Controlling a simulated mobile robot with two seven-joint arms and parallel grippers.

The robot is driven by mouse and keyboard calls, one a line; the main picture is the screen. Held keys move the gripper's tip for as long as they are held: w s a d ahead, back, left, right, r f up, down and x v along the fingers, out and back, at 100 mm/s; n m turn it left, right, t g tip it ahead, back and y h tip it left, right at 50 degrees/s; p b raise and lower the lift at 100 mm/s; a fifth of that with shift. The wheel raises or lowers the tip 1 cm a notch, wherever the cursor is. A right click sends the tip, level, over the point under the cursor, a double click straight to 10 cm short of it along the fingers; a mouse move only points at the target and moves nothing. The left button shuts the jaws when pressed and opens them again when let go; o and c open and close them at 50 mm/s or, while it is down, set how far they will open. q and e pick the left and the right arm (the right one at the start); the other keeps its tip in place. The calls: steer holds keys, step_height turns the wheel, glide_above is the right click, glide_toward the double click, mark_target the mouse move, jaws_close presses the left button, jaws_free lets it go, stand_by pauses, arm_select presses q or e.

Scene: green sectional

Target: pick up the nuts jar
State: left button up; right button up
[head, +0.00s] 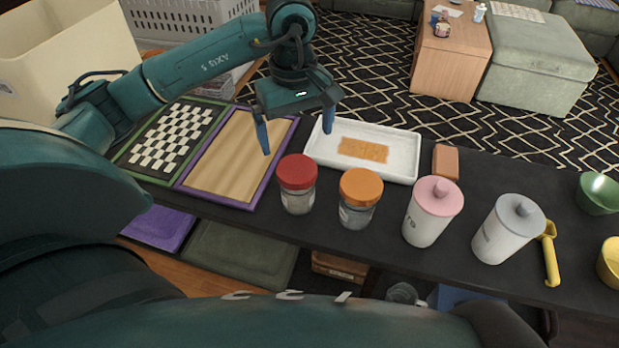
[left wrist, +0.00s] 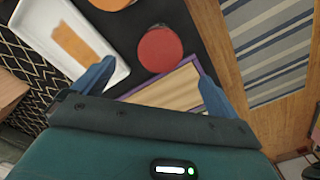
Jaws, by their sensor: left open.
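Two clear glass jars stand upright on the dark table, one with a red lid (head: 297,172) and one with an orange lid (head: 361,187). To their right stand two white canisters, one with a pink lid (head: 433,212) and one with a grey lid (head: 508,230). The lettering is too partial for me to tell which is the nuts jar. My left gripper (head: 297,141) is open and empty, above and behind the red-lidded jar. In the left wrist view the red lid (left wrist: 160,48) shows beyond and between the fingers. My right gripper is not in view.
A white tray (head: 405,160) with a tan patch lies behind the jars. A purple-framed board (head: 228,165) and a checkered board (head: 170,135) lie left. A brown block (head: 446,161), yellow utensil (head: 551,255), green bowl (head: 598,192) and yellow bowl (head: 610,262) are right.

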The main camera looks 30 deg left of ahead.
mark_target(297, 168)
arm_select(q)
steer(key=shift+a+f, duration=0.2)
steer(key=shift+f, duration=0.2)
steer(key=f, duration=0.5)
steer(key=shift+s+d+f, duration=0.1)
steer(key=shift+s+f, duration=0.1)
steer(key=shift+f, duration=0.2)
steer(key=shift+w+f+p, duration=0.15)
steer(key=shift+f+p, duration=0.1)
steer(key=shift+f, duration=1.3)
steer(key=shift+w+f+p, duration=0.1)
steer(key=shift+f+p, duration=0.15)
steer(key=shift+f, duration=1.3)
steer(key=c, duration=1.1)
